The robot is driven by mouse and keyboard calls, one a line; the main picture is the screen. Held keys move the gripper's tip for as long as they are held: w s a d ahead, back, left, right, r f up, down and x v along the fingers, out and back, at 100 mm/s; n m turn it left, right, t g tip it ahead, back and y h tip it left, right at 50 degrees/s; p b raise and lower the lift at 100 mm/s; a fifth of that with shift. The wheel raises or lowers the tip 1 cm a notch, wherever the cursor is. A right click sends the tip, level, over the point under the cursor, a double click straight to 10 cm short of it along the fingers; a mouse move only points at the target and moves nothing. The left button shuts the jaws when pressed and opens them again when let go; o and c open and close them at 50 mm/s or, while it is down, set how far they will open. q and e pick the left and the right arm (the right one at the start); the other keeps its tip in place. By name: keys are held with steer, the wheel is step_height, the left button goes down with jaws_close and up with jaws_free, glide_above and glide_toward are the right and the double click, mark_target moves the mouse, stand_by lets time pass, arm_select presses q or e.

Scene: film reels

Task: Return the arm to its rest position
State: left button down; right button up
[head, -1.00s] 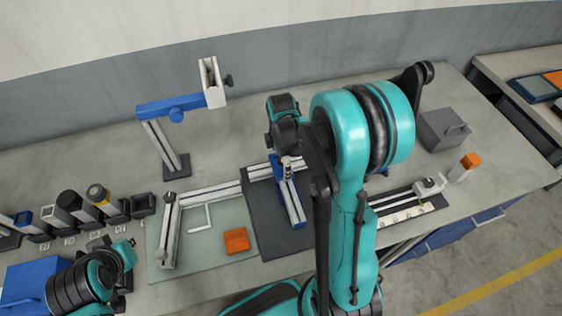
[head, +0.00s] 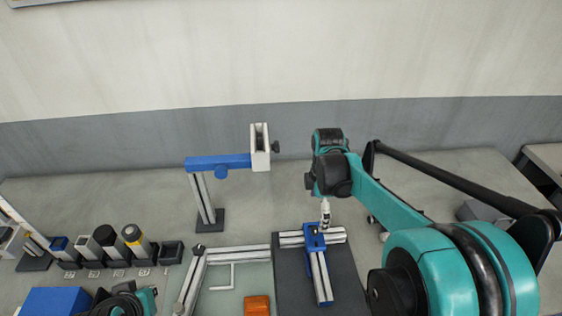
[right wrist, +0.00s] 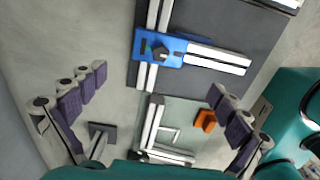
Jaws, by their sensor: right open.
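My right arm reaches in from the lower right in the head view, its large teal joint (head: 440,272) close to the camera. Its dark wrist (head: 330,165) hangs above the bench, behind the blue bracket. In the right wrist view my right gripper (right wrist: 160,84) is open, its purple-padded fingers wide apart with nothing between them. The blue bracket on metal rails (right wrist: 172,48) lies beyond the fingers, apart from them; it also shows in the head view (head: 315,240). A bit of my left arm (head: 142,300) shows at the lower left; its gripper is out of sight.
A stand with a blue crossarm (head: 220,162) rises left of my right wrist. Several small holders (head: 115,245) line the bench at left. An orange block (head: 257,306) sits at the bottom edge. A grey box (head: 482,209) stands behind my arm at right. The wall is behind.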

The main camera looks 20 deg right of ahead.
arm_select(q)
step_height(320, 180, down, 3)
steer(key=b, duration=0.3)
steer(key=shift+f, duration=0.2)
arm_select(e)
steer(key=s+a+m+t, duration=0.7)
steer(key=s+a+m, duration=0.3)
steer(key=m, duration=0.5)
steer(key=shift+s+a+f, duration=0.3)
steer(key=shift+s+f, duration=0.05)
steer(key=shift+s, duration=0.15)
arm_select(q)
steer(key=c, duration=2.3)
jaws_free()
